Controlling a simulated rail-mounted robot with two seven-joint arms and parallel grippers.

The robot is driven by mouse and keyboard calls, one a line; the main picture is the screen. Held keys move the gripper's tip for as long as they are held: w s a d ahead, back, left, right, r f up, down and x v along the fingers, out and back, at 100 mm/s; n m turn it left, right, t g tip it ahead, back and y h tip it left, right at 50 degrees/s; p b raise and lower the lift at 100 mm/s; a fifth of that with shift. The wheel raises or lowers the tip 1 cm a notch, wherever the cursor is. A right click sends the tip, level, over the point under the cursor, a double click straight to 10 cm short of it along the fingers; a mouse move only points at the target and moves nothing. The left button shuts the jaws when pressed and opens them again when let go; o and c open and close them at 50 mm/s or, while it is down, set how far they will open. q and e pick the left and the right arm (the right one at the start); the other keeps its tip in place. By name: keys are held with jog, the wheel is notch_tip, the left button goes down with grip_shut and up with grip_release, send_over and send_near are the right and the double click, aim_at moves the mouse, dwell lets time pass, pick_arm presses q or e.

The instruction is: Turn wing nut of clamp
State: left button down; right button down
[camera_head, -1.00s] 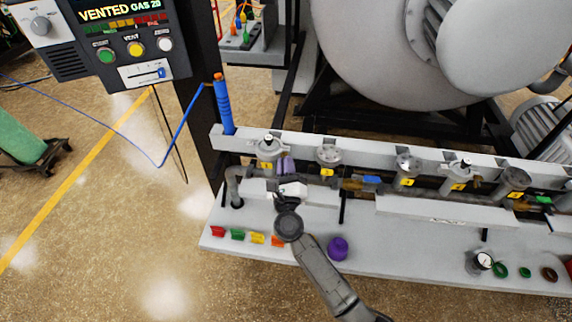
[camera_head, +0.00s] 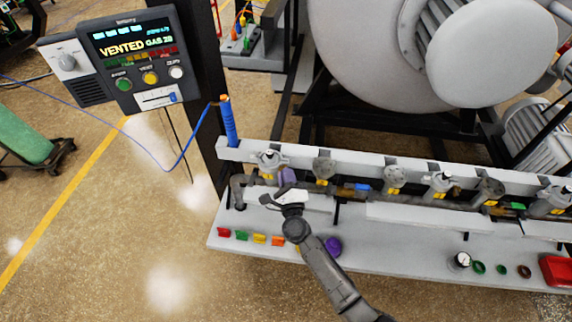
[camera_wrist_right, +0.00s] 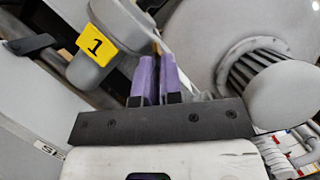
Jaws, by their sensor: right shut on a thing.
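The grey clamp with the yellow "1" label (camera_head: 268,160) is the leftmost on the pipe row. In the right wrist view its grey body (camera_wrist_right: 108,30) is at upper left. My right gripper (camera_head: 287,176) is at this clamp's right side. Its two purple fingers (camera_wrist_right: 158,62) are close together, shut on the wing nut (camera_wrist_right: 157,46). Only a small brownish piece shows at the fingertips; the rest of the nut is hidden. My left gripper is not in view.
More numbered clamps, such as one (camera_head: 325,168), line the pipe to the right. Small coloured pieces, such as a green one (camera_head: 241,235), and a purple round part (camera_head: 332,247) lie on the grey bench (camera_head: 400,250). The control panel (camera_head: 135,60) hangs at upper left.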

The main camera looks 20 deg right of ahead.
jog(key=n+p, duration=0.2)
jog(key=p, duration=0.2)
jog(key=r+n+g+y+p, duration=0.1)
jog(key=n+p, duration=0.2)
jog(key=shift+g+p, duration=0.3)
jog(key=shift+p, duration=0.05)
jog(key=shift+f+n+g+p, duration=0.15)
jog(key=shift+n+g+p, duration=0.15)
jog(key=shift+n+p, duration=0.85)
jog(key=c, duration=1.5)
grip_release()
jog(key=shift+c, duration=0.2)
jog(key=shift+s, duration=0.1)
